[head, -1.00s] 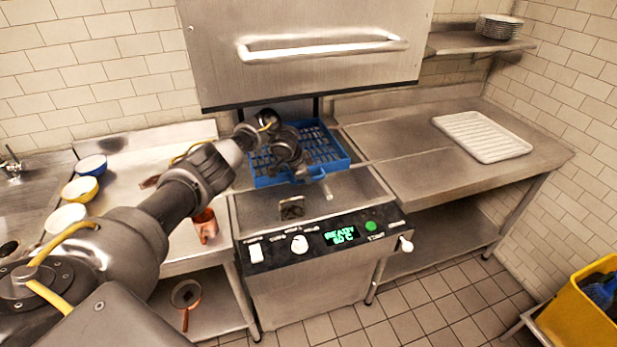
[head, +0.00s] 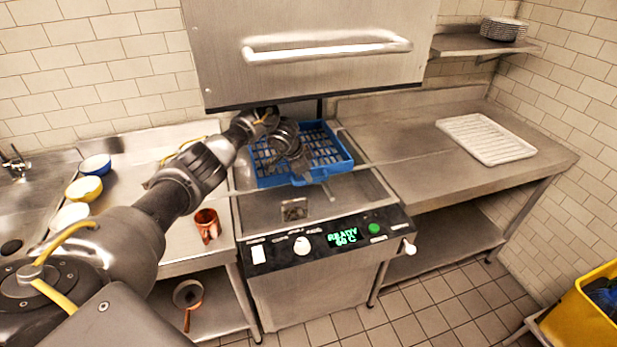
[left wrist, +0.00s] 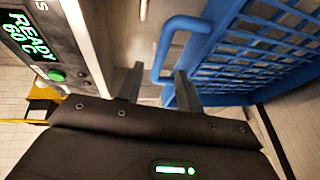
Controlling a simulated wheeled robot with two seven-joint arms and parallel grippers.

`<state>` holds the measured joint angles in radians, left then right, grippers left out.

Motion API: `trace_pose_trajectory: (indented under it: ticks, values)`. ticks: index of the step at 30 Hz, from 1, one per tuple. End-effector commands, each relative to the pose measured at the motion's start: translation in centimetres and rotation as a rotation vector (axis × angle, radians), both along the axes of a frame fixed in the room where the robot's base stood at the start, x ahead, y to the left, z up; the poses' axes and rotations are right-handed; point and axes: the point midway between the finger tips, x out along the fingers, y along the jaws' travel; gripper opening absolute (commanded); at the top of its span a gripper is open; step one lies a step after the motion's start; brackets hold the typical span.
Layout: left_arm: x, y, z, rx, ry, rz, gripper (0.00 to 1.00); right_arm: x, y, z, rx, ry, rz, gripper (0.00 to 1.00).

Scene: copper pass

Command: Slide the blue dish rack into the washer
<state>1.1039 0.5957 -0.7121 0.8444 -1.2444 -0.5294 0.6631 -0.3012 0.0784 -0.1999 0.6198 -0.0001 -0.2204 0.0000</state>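The blue dish rack (head: 335,164) sits in the washer (head: 340,205), under the raised hood. The arm covers part of its left side and front. Its blue grid (left wrist: 262,45) and a loop handle (left wrist: 163,50) show close up in the left wrist view. My left gripper (head: 318,184) is at the rack's front side. My right gripper is not in view.
The raised hood with its bar handle (head: 325,47) hangs above. A white rack (head: 486,139) lies on the right counter. Bowls (head: 84,189) and a copper mug (head: 207,226) stand at the left. A yellow bin (head: 590,312) is at the lower right.

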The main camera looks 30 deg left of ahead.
Motion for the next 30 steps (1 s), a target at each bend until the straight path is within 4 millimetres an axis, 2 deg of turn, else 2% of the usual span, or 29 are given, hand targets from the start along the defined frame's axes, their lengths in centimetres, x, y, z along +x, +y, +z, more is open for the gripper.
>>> trace_pose_trajectory:
  ticks: [3,10,26,30]
  values:
    - [-0.7,0.3,1.7,0.002,-0.004,-0.001,0.36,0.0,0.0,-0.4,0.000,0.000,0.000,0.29]
    - [-1.5,0.5,3.3,0.001,0.000,0.001,0.36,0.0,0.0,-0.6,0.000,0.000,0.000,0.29]
    - [-1.5,0.4,3.3,0.000,0.000,0.000,0.36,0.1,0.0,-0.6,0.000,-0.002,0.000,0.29]
    - [-1.1,-1.2,2.4,-0.039,-0.009,-0.013,0.36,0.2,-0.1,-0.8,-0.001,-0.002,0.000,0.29]
